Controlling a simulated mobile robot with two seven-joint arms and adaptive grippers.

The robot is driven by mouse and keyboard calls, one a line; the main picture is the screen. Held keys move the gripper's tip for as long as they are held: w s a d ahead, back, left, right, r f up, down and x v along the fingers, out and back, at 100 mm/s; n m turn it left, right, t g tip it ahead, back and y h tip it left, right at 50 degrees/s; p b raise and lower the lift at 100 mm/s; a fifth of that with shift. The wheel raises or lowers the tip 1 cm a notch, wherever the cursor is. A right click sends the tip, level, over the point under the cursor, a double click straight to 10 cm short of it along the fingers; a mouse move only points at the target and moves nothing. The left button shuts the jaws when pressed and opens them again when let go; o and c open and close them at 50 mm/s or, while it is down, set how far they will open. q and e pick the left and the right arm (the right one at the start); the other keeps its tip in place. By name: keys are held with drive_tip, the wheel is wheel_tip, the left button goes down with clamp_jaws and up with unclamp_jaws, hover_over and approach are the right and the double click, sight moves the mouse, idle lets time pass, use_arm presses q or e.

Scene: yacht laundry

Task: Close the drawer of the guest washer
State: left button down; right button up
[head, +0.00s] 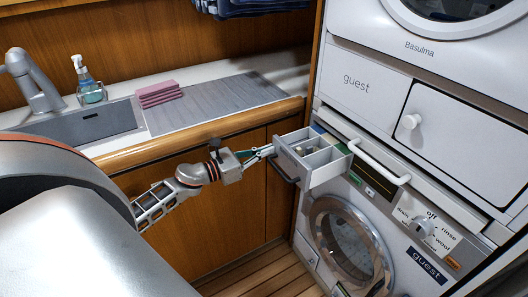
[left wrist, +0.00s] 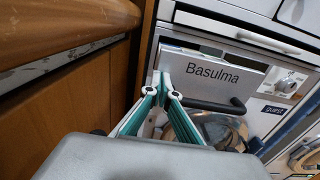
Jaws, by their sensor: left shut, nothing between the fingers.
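The drawer (head: 322,171) of the guest washer (head: 315,222) is pulled out, showing open compartments inside. The lower machine carries a dark "guest" label (head: 427,265), a dial and a round glass door. In the left wrist view the drawer front (left wrist: 212,70) reads "Basulma" and has a dark handle (left wrist: 215,105) below. My left gripper (head: 268,151) is shut and empty, pointing at the drawer front near its left edge. Its fingertips (left wrist: 164,84) overlap that front in the left wrist view; I cannot tell whether they touch it. My right gripper is not in view.
A white bar handle (head: 380,163) sits beside the drawer. Left are a wooden counter edge (head: 190,137), sink (head: 90,122), soap bottle (head: 88,82) and pink sponges (head: 158,93).

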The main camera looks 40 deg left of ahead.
sight(294, 141)
use_arm(q)
drive_tip(key=b+x, duration=0.2)
drive_tip(key=x, duration=0.9)
drive_tip(key=shift+f, duration=0.1)
drive_tip(key=shift+w+d, duration=0.25)
drive_tip(key=shift+w, duration=0.3)
